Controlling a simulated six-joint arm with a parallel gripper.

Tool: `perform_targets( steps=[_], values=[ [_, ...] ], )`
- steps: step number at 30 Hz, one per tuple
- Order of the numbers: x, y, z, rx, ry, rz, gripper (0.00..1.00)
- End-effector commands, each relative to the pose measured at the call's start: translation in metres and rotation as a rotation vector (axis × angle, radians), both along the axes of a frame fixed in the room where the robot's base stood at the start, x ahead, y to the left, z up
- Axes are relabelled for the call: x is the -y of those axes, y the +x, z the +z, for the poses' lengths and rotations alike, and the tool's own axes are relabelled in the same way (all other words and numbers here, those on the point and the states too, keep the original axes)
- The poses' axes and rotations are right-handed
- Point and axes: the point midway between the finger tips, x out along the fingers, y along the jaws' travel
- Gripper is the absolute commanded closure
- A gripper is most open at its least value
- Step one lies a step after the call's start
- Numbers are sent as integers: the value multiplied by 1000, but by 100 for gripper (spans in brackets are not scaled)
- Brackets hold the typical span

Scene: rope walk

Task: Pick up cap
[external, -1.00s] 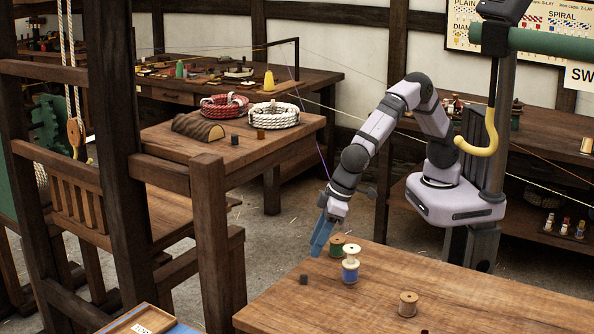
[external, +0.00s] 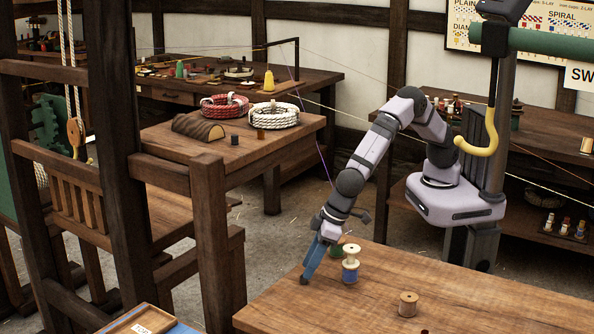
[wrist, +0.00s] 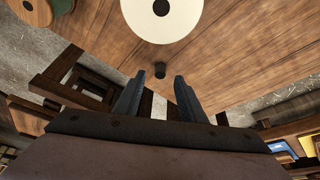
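The cap, seemingly the small dark cylinder (wrist: 160,70), stands on the wooden table near its left edge. In the wrist view it shows just beyond the gap between my fingertips. My gripper (wrist: 159,82) is open, with blue-grey fingers apart and nothing between them. In the external view my gripper (external: 308,268) points down at the cap's spot near the table's edge and mostly hides the cap. I cannot tell whether the fingers touch it.
A spool with blue thread (external: 350,268) stands close to the right of my gripper, with a green spool (external: 336,251) behind it. A brown spool (external: 408,304) stands farther right. The table (external: 470,297) is clear between them. A side bench (external: 205,152) stands to the left.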

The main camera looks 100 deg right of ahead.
Motion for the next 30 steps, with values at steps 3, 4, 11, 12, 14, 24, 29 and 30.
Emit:
perform_targets(
  steps=[3,4,11,12,14,24,29,30],
  values=[
    [1,5,-13,-3,-2,-1,63],
    [2,7,-16,-1,-2,-1,63],
    [2,11,-27,0,1,0,63],
    [2,11,-28,0,1,0,63],
    [2,11,-28,0,1,0,63],
    [2,11,-27,0,1,0,100],
    [2,11,-27,0,1,0,100],
    [2,11,-27,0,1,0,100]
  ],
)
